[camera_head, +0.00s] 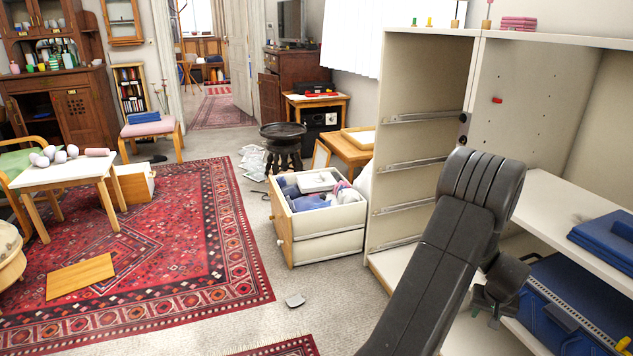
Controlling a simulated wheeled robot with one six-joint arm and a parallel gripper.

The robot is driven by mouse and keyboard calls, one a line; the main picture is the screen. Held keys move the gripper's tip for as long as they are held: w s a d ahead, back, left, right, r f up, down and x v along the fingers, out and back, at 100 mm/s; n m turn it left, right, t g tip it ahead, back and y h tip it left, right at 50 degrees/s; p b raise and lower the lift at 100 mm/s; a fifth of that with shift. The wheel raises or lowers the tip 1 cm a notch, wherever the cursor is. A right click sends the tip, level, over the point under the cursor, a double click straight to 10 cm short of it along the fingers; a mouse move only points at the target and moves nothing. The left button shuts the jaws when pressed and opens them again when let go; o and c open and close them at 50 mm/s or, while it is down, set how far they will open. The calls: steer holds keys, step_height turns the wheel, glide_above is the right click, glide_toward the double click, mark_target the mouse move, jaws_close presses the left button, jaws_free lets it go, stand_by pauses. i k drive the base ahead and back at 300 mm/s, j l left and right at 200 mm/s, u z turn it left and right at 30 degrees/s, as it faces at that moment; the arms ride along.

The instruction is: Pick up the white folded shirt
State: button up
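A white folded cloth (318,181), which looks like the white folded shirt, lies on top of other clothes in a pulled-out drawer box (328,247) on the floor. Blue and grey clothes (309,202) lie in front of it and beside it. My gripper (486,316) is at the lower right, in front of the white shelf unit and well away from the drawer box. Its two fingers point down with a gap between them, and I see nothing held. My arm partly hides the gripper.
The tall white cabinet (408,150) with empty drawer runners stands right of the drawer box. Blue folded cloth (602,236) and a blue case (575,310) sit on the right shelves. A dark stool (283,140) stands behind the box.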

mark_target(307, 183)
steer(key=i+l+u, duration=0.1)
steer(key=i+u, duration=0.3)
steer(key=i, duration=0.15)
steer(key=i+l+u, duration=0.25)
steer(key=i+u, duration=0.2)
steer(key=i+l+u, duration=0.4)
steer(key=i, duration=0.2)
steer(key=i+l, duration=1.2)
steer(key=l+u, duration=0.05)
steer(key=l, duration=0.05)
